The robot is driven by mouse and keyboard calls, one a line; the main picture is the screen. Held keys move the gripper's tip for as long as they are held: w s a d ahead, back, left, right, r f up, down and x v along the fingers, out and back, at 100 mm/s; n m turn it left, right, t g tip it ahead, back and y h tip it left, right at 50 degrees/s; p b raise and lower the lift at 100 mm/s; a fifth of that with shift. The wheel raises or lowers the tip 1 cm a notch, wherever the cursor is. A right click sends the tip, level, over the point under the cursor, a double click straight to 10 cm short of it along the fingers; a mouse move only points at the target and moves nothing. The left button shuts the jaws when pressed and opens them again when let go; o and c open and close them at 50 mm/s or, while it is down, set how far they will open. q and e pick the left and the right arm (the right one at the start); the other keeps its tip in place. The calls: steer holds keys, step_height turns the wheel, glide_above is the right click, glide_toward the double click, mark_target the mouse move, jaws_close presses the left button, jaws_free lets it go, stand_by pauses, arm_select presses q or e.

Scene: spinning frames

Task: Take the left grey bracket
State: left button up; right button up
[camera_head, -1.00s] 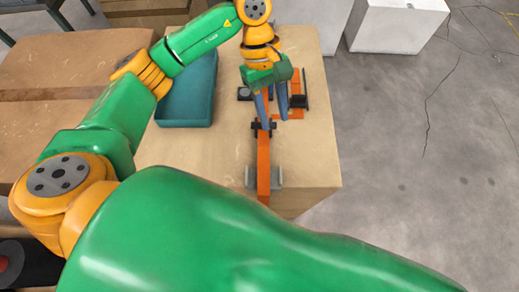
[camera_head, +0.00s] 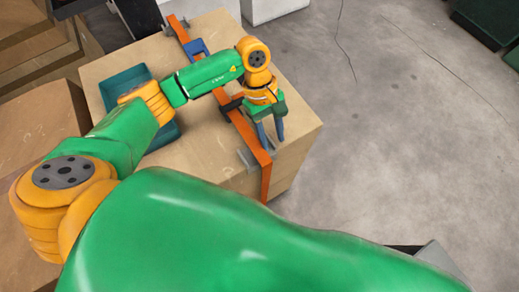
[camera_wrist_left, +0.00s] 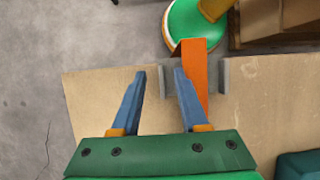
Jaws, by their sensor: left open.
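The left grey bracket (camera_head: 246,158) stands on the table against the left side of an orange bar (camera_head: 265,182), near the bar's near end. In the left wrist view, which looks back toward me, this bracket (camera_wrist_left: 224,76) is right of the bar (camera_wrist_left: 193,60). A second grey bracket (camera_wrist_left: 167,76) is on the bar's other side. My left gripper (camera_head: 272,142) points down with its blue fingers apart and empty, right of the bar. In the wrist view its fingertips (camera_wrist_left: 159,71) frame the second bracket's area; contact cannot be told. My right gripper is not in view.
A teal bin (camera_head: 163,135) stands on the wooden table (camera_head: 215,150) left of the bar. A blue part (camera_head: 195,47) sits on the bar's far stretch. The bar's near end reaches the table edge. Open floor lies to the right.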

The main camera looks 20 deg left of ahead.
arm_select(q)
steer(key=shift+s+d+f, duration=0.1)
steer(key=shift+s+f, duration=0.1)
steer(key=shift+f, duration=0.15)
jaws_close()
steer(key=shift+r, duration=0.1)
